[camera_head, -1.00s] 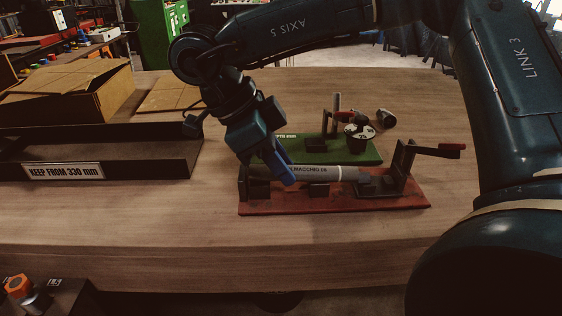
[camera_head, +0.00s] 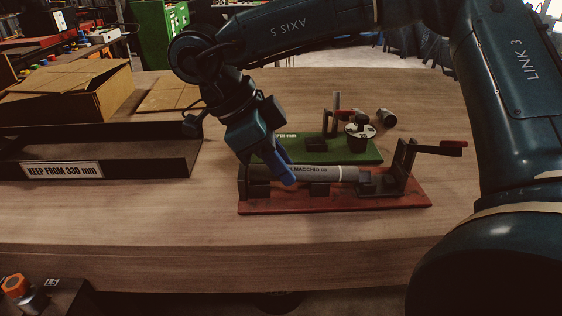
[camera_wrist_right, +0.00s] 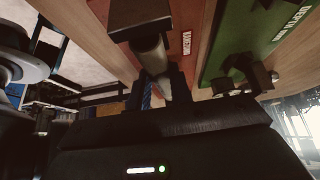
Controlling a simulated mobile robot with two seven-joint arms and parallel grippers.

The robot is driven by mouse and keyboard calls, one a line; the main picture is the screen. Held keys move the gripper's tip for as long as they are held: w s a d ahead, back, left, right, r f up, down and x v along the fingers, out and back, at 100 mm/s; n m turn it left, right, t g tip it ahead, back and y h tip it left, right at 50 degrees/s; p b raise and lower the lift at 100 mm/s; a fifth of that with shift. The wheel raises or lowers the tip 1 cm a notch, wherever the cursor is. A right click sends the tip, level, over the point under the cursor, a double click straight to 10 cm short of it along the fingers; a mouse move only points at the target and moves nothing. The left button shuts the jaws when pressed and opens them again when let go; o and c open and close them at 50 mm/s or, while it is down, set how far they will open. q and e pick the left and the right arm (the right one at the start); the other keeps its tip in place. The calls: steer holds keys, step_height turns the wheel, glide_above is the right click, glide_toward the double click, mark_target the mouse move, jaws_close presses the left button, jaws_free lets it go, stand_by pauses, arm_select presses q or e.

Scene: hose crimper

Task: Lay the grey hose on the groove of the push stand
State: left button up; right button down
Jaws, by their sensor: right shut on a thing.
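The grey hose (camera_head: 325,173) lies lengthwise along the red-based stand (camera_head: 345,203), close over its black blocks. Whether it rests fully in their groove cannot be told. A pale band shows near its right part. My right gripper (camera_head: 287,176) has blue fingers and is shut on the hose near its left end, reaching down from the upper left. In the right wrist view the hose (camera_wrist_right: 153,56) runs from between the fingers to a black block (camera_wrist_right: 140,18) on the red base. The fingers hide part of the hose. My left gripper is not in view.
A green-based stand (camera_head: 345,152) with a round dial piece (camera_head: 360,131) stands just behind. A red-tipped lever (camera_head: 440,148) rises at the red stand's right end. A black tray (camera_head: 130,163) and cardboard box (camera_head: 75,92) are at left. The table front is clear.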

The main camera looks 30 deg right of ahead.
steer(key=shift+f, duration=0.1)
stand_by(0.6)
steer(key=c, duration=1.2)
jaws_free()
steer(key=shift+r+p, duration=2.5)
steer(key=shift+r, duration=1.55)
